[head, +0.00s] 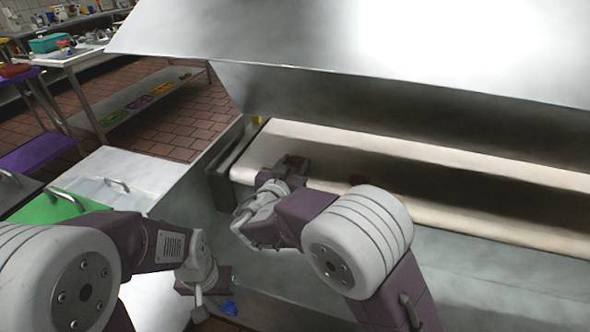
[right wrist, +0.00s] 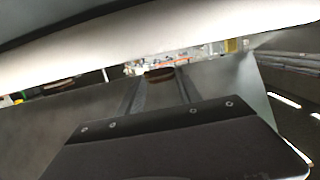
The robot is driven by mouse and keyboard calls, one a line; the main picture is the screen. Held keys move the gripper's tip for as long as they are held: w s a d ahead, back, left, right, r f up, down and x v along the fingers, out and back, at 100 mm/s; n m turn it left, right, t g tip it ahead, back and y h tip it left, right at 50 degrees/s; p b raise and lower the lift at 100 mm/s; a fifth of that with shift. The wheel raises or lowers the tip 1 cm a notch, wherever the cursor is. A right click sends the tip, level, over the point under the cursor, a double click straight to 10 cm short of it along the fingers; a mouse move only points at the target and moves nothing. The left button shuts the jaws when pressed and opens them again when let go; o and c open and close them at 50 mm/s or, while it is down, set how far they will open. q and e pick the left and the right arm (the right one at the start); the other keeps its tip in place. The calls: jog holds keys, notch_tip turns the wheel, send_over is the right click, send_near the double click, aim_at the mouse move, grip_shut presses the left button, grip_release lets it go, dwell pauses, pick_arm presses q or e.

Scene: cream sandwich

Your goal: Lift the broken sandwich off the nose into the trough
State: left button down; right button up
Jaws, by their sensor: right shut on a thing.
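A pale conveyor belt (head: 420,156) runs from the left end, its nose, to the right in the head view. My right gripper (head: 298,166) is over the belt's front edge near that end. It is shut on a small dark reddish-brown piece, the broken sandwich (head: 296,159). In the right wrist view the brown piece (right wrist: 160,74) shows between the two fingers, just below a pale belt band (right wrist: 150,52). I cannot make out the trough for certain.
A large metal hood (head: 350,45) overhangs the belt. A dark grey end plate (head: 222,158) stands at the belt's left end. A metal counter with a green board (head: 62,208) is at the left. A small blue thing (head: 229,307) shows near my left gripper.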

notch_tip(320, 180, up, 2)
jog(key=shift+d+r, duration=0.1)
jog(key=d+r, duration=0.2)
jog(key=d, duration=0.1)
jog(key=w+d+r+b, duration=0.1)
jog(key=d+r, duration=0.1)
jog(key=d, duration=0.2)
jog(key=w+d+r, duration=0.1)
jog(key=d+r, duration=0.1)
jog(key=d, duration=0.2)
jog(key=shift+w+d+r, duration=0.1)
jog(key=shift+w+r, duration=0.1)
jog(key=shift+r, duration=0.05)
jog(key=shift+c, duration=0.2)
